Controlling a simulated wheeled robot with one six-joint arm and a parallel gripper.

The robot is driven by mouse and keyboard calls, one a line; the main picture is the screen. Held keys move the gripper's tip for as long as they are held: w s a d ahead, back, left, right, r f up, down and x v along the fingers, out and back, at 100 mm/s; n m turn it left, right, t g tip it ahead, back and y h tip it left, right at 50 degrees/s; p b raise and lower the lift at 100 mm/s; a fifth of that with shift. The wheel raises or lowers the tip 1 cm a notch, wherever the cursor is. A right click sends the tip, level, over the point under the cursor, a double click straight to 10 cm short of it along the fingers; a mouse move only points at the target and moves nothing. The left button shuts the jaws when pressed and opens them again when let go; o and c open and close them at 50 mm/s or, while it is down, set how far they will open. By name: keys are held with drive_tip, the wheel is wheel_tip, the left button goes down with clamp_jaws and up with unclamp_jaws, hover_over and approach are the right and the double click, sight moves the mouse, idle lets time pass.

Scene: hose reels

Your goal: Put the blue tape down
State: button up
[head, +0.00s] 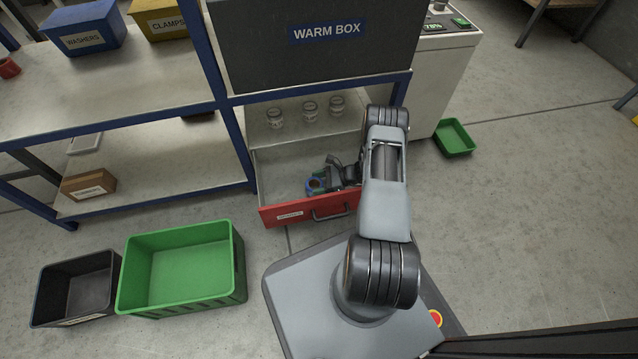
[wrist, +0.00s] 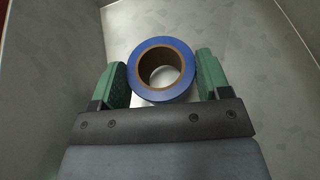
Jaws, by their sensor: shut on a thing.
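The blue tape (wrist: 161,94) is a roll with a brown core. In the wrist view it sits between the green fingers of my gripper (wrist: 161,84), which is shut on it. In the head view the tape (head: 314,184) and my gripper (head: 320,180) are inside an open drawer with a red front (head: 308,208). The drawer's grey floor (wrist: 235,60) shows beneath the tape in the wrist view. I cannot tell whether the tape touches that floor. My arm hides the right part of the drawer in the head view.
Several clear jars (head: 310,112) stand behind the drawer, under the warm box (head: 310,45). A green crate (head: 182,268) and a black crate (head: 75,288) stand on the floor at left. A small green tray (head: 454,138) lies at right.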

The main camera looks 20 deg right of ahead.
drive_tip(key=o, duration=1)
drive_tip(key=shift+c, duration=0.2)
